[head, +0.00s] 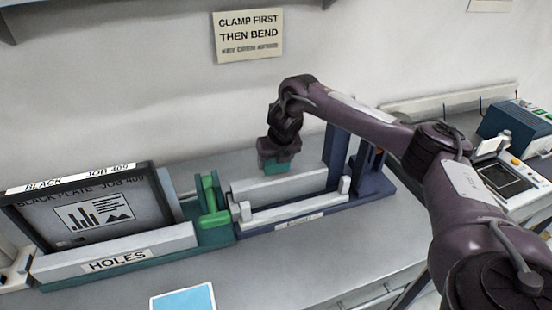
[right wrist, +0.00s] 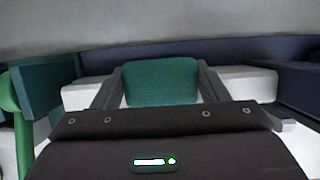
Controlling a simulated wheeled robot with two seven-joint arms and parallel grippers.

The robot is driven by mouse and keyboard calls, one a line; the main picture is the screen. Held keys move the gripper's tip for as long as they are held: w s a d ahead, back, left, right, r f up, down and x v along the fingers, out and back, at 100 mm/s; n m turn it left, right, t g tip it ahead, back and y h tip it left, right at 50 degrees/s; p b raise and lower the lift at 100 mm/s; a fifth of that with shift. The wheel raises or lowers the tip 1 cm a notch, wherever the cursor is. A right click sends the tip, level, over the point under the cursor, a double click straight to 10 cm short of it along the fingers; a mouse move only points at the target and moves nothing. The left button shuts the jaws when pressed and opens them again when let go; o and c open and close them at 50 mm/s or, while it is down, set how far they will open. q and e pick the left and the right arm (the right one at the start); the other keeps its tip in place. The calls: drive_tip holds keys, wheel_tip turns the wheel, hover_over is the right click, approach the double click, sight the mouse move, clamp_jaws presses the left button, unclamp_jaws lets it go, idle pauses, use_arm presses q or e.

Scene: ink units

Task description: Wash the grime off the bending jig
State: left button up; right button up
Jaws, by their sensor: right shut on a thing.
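The bending jig (head: 333,179) has a dark blue base, pale grey bars and an upright blue frame at its right end; its pale bar also shows in the right wrist view (right wrist: 250,82). No grime can be made out on it. My right gripper (head: 279,163) is over the jig's left part, pointing down. It is shut on a teal block (head: 275,169), perhaps a sponge, which sits between the fingers in the right wrist view (right wrist: 161,80). The block is close to the long pale bar; whether it touches is unclear. My left gripper is not in view.
A green-based holder (head: 120,262) labelled HOLES, with a dark plate (head: 90,212), stands left of the jig. A green clamp (head: 211,195) is between them. A light blue pad (head: 184,300) lies in front. A device with a screen (head: 508,178) stands at right.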

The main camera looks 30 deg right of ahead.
wheel_tip(320, 180, up, 2)
drive_tip(key=shift+d+r+p, duration=0.1)
drive_tip(key=shift+p, duration=0.2)
drive_tip(key=p+v, duration=0.2)
drive_tip(key=v, duration=0.1)
drive_tip(key=shift+w, duration=0.1)
drive_tip(key=shift+w+r, duration=0.1)
drive_tip(key=shift+r, duration=0.2)
drive_tip(key=shift+w+r+p, duration=0.2)
drive_tip(key=shift+r+p, duration=0.45)
drive_tip(key=shift+p, duration=0.25)
drive_tip(key=shift+r, duration=0.2)
drive_tip(key=shift+s+r, duration=0.15)
drive_tip(key=shift+r, duration=0.05)
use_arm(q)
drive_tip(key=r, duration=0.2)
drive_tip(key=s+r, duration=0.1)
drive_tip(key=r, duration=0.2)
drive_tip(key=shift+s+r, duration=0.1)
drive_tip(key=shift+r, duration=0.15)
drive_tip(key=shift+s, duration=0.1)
use_arm(e)
drive_tip(key=shift+f, duration=0.1)
